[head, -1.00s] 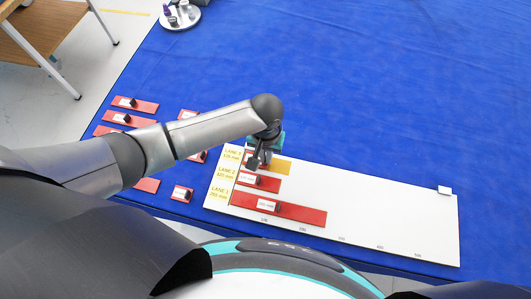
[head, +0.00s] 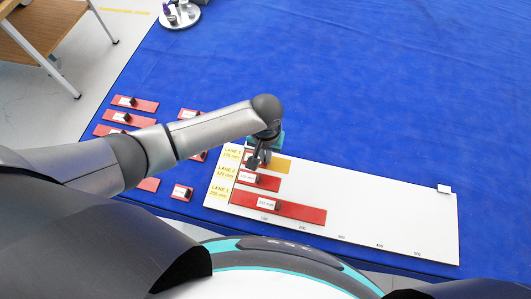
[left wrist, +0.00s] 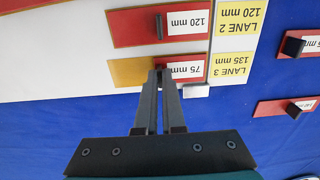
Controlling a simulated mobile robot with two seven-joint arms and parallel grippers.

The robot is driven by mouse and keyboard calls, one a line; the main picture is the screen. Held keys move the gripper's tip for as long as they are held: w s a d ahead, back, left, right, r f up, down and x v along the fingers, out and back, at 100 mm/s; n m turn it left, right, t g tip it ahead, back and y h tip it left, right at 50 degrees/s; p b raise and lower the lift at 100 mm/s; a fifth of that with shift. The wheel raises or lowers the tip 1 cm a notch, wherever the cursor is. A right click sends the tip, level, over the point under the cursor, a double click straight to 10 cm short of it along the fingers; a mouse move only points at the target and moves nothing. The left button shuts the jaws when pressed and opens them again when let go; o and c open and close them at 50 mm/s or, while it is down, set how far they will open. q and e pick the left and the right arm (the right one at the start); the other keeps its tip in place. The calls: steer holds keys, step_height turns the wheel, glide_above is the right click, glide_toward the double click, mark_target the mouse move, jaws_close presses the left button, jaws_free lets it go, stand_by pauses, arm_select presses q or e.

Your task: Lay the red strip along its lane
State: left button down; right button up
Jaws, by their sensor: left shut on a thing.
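The red strip marked 75 mm (left wrist: 188,70) lies in the top lane of the white board, at the end beside the yellow label reading Lane 3, 135 mm (left wrist: 231,67). My left gripper (left wrist: 158,72) is shut on the strip's dark knob. Bare yellow lane (left wrist: 130,72) shows beyond the strip's other end. In the head view my left gripper (head: 256,162) is over this lane, with yellow (head: 281,166) to its right; it mostly hides the strip. My right gripper is not in view.
A 120 mm red strip (left wrist: 185,25) lies in the lane beside it. A longer red strip (head: 295,211) lies in the front lane. The white board's right part (head: 400,218) is clear except a small white block (head: 444,189).

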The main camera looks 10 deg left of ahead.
arm_select(q)
steer(key=shift+c, duration=2.3)
jaws_free()
step_height(320, 180, up, 2)
steer(key=p, duration=0.3)
steer(key=shift+r, duration=2)
steer(key=shift+s, duration=0.1)
